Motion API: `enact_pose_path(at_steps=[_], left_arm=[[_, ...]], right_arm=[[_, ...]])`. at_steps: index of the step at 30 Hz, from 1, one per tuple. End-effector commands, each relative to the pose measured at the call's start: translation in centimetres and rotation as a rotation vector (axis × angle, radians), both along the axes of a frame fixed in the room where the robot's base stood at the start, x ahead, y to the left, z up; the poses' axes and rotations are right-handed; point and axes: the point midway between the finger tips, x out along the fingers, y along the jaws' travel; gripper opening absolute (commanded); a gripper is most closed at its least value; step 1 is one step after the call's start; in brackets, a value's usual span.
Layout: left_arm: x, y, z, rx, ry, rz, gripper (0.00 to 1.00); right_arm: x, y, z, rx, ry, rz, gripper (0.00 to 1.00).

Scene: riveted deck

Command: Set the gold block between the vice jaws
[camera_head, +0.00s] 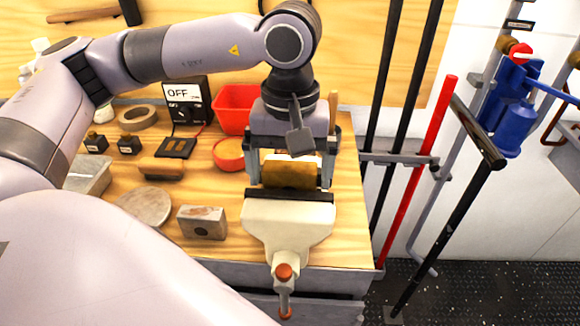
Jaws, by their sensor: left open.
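The gold block (290,175) is at the vice on the bench, directly behind the dark front jaw (290,195). The cream vice (287,220) has its orange-tipped handle towards me. My left gripper (290,178) points down over the block, with one finger at each side of it. The fingers are open, and a gap shows beside the block. The rear jaw is mostly hidden by the block and gripper, so I cannot tell whether the block touches it. My right gripper is not in view.
A red bin (235,108) and an orange bowl (228,154) stand close left of the gripper. Upright poles, one red (420,165), stand right of the bench.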

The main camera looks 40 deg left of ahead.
Motion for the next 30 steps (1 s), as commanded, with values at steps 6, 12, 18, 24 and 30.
enact_pose_path(at_steps=[6, 12, 18, 24, 30], left_arm=[[0.1, -0.1, 4.4, -0.002, -0.007, 0.000, 1.00], [0.1, -0.1, 8.7, -0.003, -0.005, -0.002, 1.00], [0.1, 0.0, 11.4, 0.000, -0.002, -0.001, 1.00], [0.0, -0.1, 12.0, -0.001, -0.001, -0.002, 1.00], [0.0, 0.0, 12.0, -0.001, -0.001, -0.002, 1.00]], right_arm=[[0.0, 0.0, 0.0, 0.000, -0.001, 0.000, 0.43], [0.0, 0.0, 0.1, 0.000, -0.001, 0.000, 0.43], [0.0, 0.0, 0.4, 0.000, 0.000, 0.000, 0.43], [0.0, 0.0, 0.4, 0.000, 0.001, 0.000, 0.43], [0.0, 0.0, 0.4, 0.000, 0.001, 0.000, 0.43]])
